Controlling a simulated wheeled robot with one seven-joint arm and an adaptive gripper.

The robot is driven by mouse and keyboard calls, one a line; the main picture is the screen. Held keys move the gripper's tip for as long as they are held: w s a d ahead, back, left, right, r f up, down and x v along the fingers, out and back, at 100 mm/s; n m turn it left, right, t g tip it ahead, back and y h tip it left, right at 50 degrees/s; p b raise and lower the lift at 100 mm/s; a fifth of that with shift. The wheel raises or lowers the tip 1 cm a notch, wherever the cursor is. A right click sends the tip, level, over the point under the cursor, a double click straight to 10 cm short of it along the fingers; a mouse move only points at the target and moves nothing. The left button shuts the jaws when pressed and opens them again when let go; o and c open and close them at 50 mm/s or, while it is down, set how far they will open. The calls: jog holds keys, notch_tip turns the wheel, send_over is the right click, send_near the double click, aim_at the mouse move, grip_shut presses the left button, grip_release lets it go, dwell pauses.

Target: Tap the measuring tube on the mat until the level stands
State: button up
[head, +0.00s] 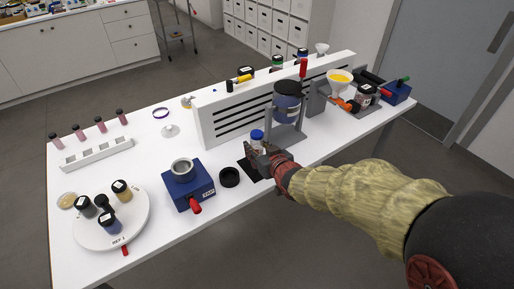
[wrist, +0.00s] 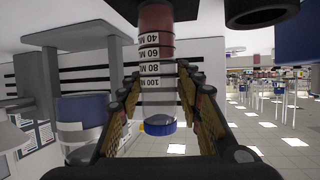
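The measuring tube (wrist: 158,108) appears upside down in the wrist view, with its blue cap (wrist: 160,128) low in the picture. Dark red powder fills it to somewhere between the 60 and 80 marks. My gripper (wrist: 158,78) has a finger on each side of the tube, seemingly closed on it near the upper marks. In the head view, the blue cap (head: 257,133) shows above my gripper (head: 258,152). The dark mat (head: 246,169) lies beneath and left of the gripper. The tube's foot is hidden, so I cannot tell whether it touches the mat.
A stand with a blue-banded jar (head: 288,103) is close on the right, before a slotted white panel (head: 236,118). A black ring-shaped dish (head: 229,177) and a blue tap unit (head: 188,187) stand left. A round turntable (head: 140,228) holds several jars.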

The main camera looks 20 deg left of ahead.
jog(key=shift+f, duration=0.1)
dwell(0.3)
jog(key=shift+f+b, duration=0.55)
jog(key=shift+r, duration=0.1)
jog(key=shift+c, duration=0.8)
jog(key=c, duration=0.7)
grip_shut()
jog(key=shift+r+p, duration=0.55)
jog(key=shift+r, duration=0.1)
jog(key=o, duration=0.9)
grip_release()
jog(key=shift+f, duration=0.1)
jog(key=shift+c, duration=0.2)
